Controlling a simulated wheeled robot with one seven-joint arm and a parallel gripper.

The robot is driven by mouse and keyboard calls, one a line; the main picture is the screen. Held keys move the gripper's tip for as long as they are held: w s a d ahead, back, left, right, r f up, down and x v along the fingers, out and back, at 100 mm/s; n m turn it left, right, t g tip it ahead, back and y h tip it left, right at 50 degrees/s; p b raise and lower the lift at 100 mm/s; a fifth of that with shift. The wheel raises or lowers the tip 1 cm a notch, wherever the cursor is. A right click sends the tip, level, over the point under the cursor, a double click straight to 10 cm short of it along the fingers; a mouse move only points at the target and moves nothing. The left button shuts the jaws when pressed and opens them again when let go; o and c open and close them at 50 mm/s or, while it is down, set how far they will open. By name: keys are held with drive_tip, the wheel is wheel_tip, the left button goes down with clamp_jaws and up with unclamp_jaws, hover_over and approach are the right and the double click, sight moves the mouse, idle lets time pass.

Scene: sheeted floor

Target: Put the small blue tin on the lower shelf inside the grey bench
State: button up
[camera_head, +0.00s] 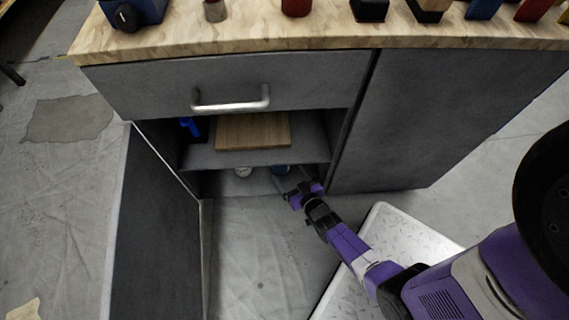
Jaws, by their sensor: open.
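The grey bench (229,82) has its left door (155,230) swung open, showing an upper shelf and a lower space. My gripper (281,181) reaches into the lower space near its right side, with its jaws open. A small blue thing, apparently the blue tin (280,170), stands in the lower space at my fingertips. It is partly hidden, and I cannot tell whether the fingers touch it.
A small whitish round thing (243,171) sits left of the tin. A wooden board (253,131) and a blue object (190,126) are on the upper shelf. A drawer handle (231,105) juts out above. A metal plate (400,235) lies in front, right.

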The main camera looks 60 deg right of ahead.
drive_tip(key=s+a+r+n+t+y+p, duration=0.1)
drive_tip(key=s+a+r+n+y+p, duration=0.15)
drive_tip(key=s+a+r, duration=1.25)
drive_tip(key=s+a+r+n+y, duration=0.1)
drive_tip(key=s+a+r+y, duration=0.1)
drive_tip(key=r, duration=1)
drive_tip(key=s+a+r+n+y, duration=0.1)
drive_tip(key=s+r+n+y, duration=0.1)
drive_tip(key=r, duration=1.1)
drive_tip(key=shift+s+a+r+t, duration=0.2)
drive_tip(key=shift+s+a+t, duration=0.15)
drive_tip(key=shift+t, duration=0.05)
drive_tip(key=shift+r, duration=0.1)
